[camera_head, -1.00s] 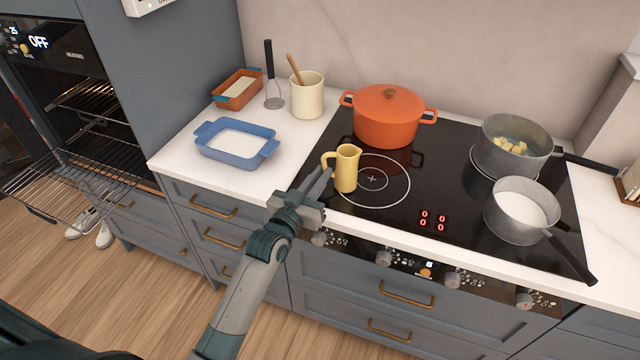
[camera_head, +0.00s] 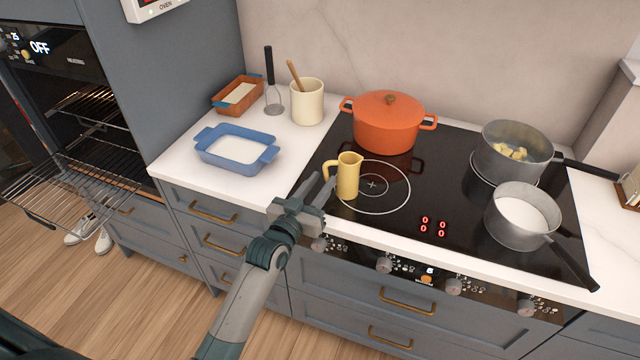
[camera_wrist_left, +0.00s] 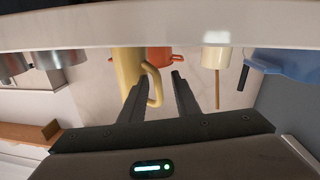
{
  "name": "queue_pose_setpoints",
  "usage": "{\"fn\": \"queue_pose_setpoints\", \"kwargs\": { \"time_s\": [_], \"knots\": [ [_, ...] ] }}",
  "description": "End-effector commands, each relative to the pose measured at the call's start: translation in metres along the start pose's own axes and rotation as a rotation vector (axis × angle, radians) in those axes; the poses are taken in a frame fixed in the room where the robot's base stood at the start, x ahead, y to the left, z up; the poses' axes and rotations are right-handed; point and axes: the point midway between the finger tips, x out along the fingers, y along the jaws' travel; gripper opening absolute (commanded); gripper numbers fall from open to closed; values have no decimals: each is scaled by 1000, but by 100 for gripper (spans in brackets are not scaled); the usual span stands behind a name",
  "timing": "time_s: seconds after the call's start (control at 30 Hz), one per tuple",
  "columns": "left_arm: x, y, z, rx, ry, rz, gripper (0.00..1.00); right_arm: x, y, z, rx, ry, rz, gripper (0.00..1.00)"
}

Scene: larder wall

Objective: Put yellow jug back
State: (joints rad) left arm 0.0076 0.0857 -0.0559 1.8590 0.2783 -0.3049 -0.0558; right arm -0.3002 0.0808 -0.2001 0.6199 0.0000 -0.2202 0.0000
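The yellow jug (camera_head: 349,178) stands upright on the black hob, over the left part of the front ring, with its handle on the left. My left gripper (camera_head: 322,179) is open at the hob's front left edge, its fingertips close to the handle. In the left wrist view the jug (camera_wrist_left: 127,72) and its handle show just beyond the left gripper's fingers (camera_wrist_left: 162,77). One finger overlaps the handle's lower end in that view; I cannot tell whether they touch. Nothing is held. My right gripper is not in view.
An orange lidded pot (camera_head: 389,122) stands behind the jug. Two grey saucepans, one with yellow pieces (camera_head: 512,150) and one with white contents (camera_head: 522,213), stand right. A blue dish (camera_head: 236,149), cream utensil pot (camera_head: 307,102) and brown dish (camera_head: 238,95) stand on the left counter.

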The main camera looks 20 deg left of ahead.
Motion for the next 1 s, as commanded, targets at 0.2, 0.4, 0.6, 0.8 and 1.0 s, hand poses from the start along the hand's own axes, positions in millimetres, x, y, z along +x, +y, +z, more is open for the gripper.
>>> {"fn": "queue_pose_setpoints", "kwargs": {
  "time_s": [0.2, 0.4, 0.6, 0.8, 1.0],
  "knots": [
    [-17, 0, 1, 0, 0, 0, 29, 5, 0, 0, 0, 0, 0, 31],
    [-49, -1, 2, 1, -1, 0, 29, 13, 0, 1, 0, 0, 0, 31],
    [-85, 0, 2, 0, 0, 0, 29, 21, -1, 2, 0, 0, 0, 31],
    [-111, 0, 1, 1, 0, 0, 29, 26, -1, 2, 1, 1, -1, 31],
    [-120, 0, -1, 0, 0, 0, 29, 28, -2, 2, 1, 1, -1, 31]
  ]
}}
